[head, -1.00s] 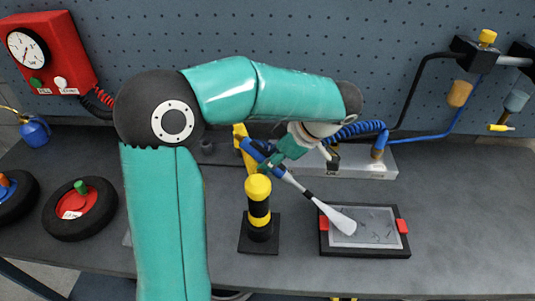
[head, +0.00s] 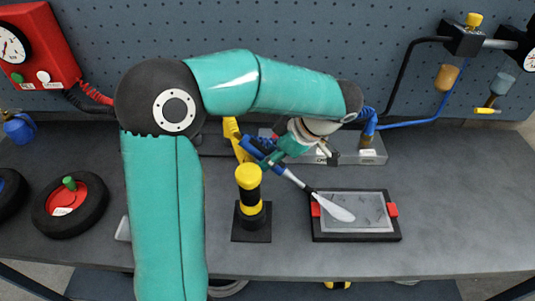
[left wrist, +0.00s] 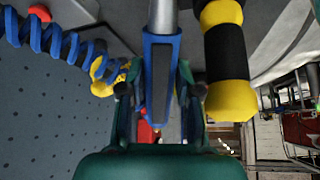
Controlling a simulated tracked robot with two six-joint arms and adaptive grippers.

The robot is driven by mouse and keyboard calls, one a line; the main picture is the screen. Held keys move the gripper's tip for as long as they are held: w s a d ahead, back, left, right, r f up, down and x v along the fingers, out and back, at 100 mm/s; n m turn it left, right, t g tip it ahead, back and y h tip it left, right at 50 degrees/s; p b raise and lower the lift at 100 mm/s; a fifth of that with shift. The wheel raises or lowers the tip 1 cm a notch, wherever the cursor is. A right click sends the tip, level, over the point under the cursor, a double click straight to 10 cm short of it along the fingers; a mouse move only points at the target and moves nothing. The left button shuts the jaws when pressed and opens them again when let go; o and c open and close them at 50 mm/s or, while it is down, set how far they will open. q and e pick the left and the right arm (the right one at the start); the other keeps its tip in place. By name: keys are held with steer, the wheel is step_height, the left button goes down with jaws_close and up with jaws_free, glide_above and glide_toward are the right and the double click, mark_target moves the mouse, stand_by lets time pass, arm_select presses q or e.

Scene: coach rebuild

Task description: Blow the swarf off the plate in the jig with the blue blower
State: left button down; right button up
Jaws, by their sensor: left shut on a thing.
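My left gripper (head: 272,160) is shut on the blue blower (head: 258,149), above the bench. In the left wrist view the blower's blue handle (left wrist: 161,70) sits between the fingers of my gripper (left wrist: 160,105). Its grey tube points down and right to a dark nozzle at the upper left of the jig (head: 317,228). A pale cone (head: 335,210) spreads from the nozzle over the left part of the grey plate (head: 355,222). Dark flecks of swarf (head: 375,212) show on the plate. Red clamps (head: 393,210) sit at its sides. My right gripper is out of view.
A yellow-and-black post (head: 250,200) stands left of the jig and close to the gripper in the left wrist view (left wrist: 228,60). A grey block (head: 372,150) is behind the jig. Wheels (head: 70,205) lie at left. The right bench is clear.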

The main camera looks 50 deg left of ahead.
arm_select(q)
steer(key=shift+w+a+p, duration=0.45)
steer(key=shift+w+a, duration=0.05)
steer(key=shift+w, duration=0.35)
stand_by(0.8)
steer(key=shift+s, duration=0.1)
stand_by(0.3)
steer(key=c, duration=1.4)
jaws_free()
jaws_close()
